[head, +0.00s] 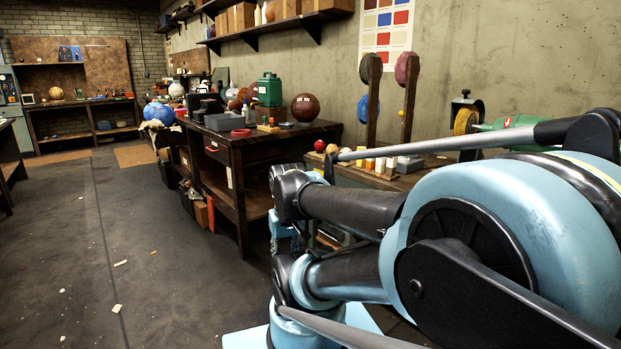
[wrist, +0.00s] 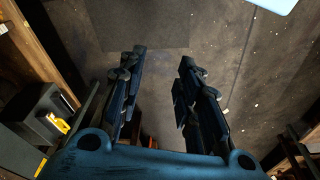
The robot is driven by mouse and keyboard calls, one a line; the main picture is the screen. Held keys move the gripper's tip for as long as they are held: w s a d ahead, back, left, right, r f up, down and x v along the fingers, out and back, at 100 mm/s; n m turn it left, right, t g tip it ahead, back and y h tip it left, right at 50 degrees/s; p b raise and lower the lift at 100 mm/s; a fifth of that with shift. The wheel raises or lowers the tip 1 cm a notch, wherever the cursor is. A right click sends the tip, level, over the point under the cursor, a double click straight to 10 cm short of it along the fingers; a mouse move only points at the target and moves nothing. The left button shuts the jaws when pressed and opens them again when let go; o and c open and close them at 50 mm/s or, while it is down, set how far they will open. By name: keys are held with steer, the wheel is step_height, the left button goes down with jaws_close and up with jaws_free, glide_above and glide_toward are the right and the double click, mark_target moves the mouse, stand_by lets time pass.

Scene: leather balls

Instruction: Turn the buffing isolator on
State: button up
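I cannot make out a buffing isolator for certain in either view. In the head view, a green motor (head: 505,128) with a yellow buffing wheel (head: 465,122) is at the right, partly hidden behind my arm. In the wrist view, my gripper (wrist: 160,62) is open and empty, its two dark fingers apart over bare floor. A dark grey box (wrist: 46,115) with a yellow patch is at the left of the wrist view, apart from the fingers. I cannot tell whether this box is the isolator.
A dark wooden workbench (head: 235,160) stands left of my arm, bearing a brown ball (head: 305,107) and a green canister (head: 270,89). A low stand with small balls and blocks is partly behind my arm. The floor (head: 100,230) at the left is mostly clear, with scattered scraps.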

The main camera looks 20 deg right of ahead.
steer(key=w+d+r+n+h, duration=0.3)
steer(key=w+d+r+n, duration=0.15)
steer(key=w, duration=0.65)
steer(key=w+d+r+n+t+h, duration=0.1)
steer(key=w+d+r+n+h, duration=0.3)
steer(key=w, duration=0.8)
steer(key=w+d+r+n+h, duration=0.25)
steer(key=w+d, duration=0.35)
steer(key=w, duration=0.5)
steer(key=w+d+f+n+t+h, duration=0.1)
steer(key=w+f+n+h, duration=0.15)
steer(key=w, duration=0.55)
steer(key=w+d+f+n+h, duration=0.1)
steer(key=w+f+n, duration=0.15)
steer(key=w, duration=0.65)
steer(key=w+a+f+n+t+h, duration=0.1)
steer(key=w+f+n+t+h, duration=0.1)
steer(key=w+f+n+h, duration=0.55)
steer(key=w+d+f+m+y, duration=0.1)
steer(key=w+d, duration=0.3)
steer(key=d, duration=0.4)
steer(key=w+d+f+y, duration=0.1)
steer(key=w+d, duration=0.3)
steer(key=d, duration=0.4)
steer(key=shift+w+m+y, duration=0.2)
steer(key=shift+m+y, duration=0.15)
steer(key=shift+y, duration=0.4)
jaws_close()
